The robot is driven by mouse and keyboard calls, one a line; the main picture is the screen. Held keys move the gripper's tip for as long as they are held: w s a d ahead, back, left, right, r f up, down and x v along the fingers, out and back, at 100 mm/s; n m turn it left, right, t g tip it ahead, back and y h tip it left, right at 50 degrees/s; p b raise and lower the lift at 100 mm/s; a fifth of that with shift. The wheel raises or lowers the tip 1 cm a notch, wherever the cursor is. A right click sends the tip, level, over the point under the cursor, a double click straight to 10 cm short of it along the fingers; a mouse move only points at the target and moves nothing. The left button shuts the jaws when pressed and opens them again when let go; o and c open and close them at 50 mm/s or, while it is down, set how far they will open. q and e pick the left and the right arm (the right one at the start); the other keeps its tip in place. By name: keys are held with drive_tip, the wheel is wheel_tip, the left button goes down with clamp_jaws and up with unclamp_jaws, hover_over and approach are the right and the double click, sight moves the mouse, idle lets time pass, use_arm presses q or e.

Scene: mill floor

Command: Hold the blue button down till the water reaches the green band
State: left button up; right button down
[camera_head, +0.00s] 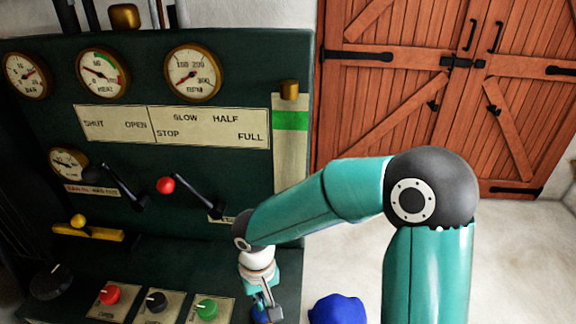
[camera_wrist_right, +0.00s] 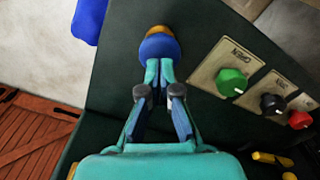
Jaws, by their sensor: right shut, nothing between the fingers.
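The blue button (camera_wrist_right: 160,47) sits on a brass-coloured base on the dark green console; in the head view (camera_head: 259,315) it is mostly hidden by my right gripper (camera_head: 266,302). In the right wrist view my right gripper (camera_wrist_right: 159,68) is shut and empty, its fingertips at the button and seemingly touching it. How far the button is pressed I cannot tell. The green band (camera_head: 290,120) crosses the upper part of a pale upright gauge strip (camera_head: 289,160) with a brass cap. No water line shows on the strip; my right arm hides its lower end. My left gripper is out of view.
Green (camera_head: 207,309), black (camera_head: 156,302) and red (camera_head: 109,295) knobs sit left of the button. Two levers (camera_head: 126,188) (camera_head: 202,192) and several dials are on the panel. A blue object (camera_head: 338,309) stands right of the console. The floor before the wooden doors (camera_head: 440,75) is clear.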

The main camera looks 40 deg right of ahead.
drive_tip(key=shift+f, duration=0.15)
drive_tip(key=shift+f+b, duration=1.5)
drive_tip(key=shift+b, duration=0.1)
idle(6.2)
